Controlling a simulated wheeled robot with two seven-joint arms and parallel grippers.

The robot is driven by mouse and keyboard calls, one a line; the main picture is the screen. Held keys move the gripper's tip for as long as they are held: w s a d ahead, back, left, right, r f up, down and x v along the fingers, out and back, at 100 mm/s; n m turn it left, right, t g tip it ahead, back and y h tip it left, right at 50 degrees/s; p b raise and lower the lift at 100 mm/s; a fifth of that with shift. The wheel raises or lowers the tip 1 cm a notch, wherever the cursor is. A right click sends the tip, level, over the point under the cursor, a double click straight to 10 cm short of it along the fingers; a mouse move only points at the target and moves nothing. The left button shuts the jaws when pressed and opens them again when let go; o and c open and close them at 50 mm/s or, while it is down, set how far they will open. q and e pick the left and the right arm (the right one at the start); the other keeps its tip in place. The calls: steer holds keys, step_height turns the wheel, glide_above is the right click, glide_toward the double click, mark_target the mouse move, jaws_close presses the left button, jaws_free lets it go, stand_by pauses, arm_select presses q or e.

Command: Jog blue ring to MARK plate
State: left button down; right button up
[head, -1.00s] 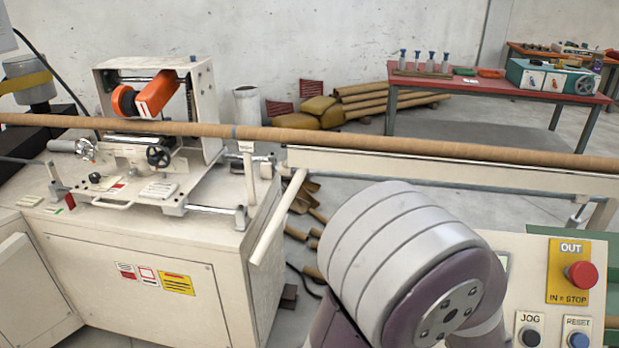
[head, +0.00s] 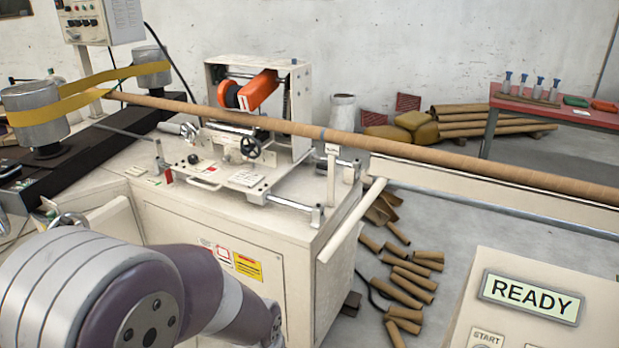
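The blue ring (head: 323,134) is a narrow band around the long brown tube (head: 450,160), which runs across the view from upper left to lower right. The MARK plate (head: 332,149) is a small white plate on top of a thin post, just below the tube. The ring appears slightly left of the plate's middle, close to it; the plate's lettering is too small to read. One of my arms enters at lower left and reaches right, low in front of the winder cabinet. Neither gripper's fingers show.
The display (head: 531,297) on the control panel at lower right reads READY, with a START label (head: 487,338) below it. The yellow belt (head: 90,90) wraps two grey drums at left. Cut tubes (head: 408,285) litter the floor right of the cabinet.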

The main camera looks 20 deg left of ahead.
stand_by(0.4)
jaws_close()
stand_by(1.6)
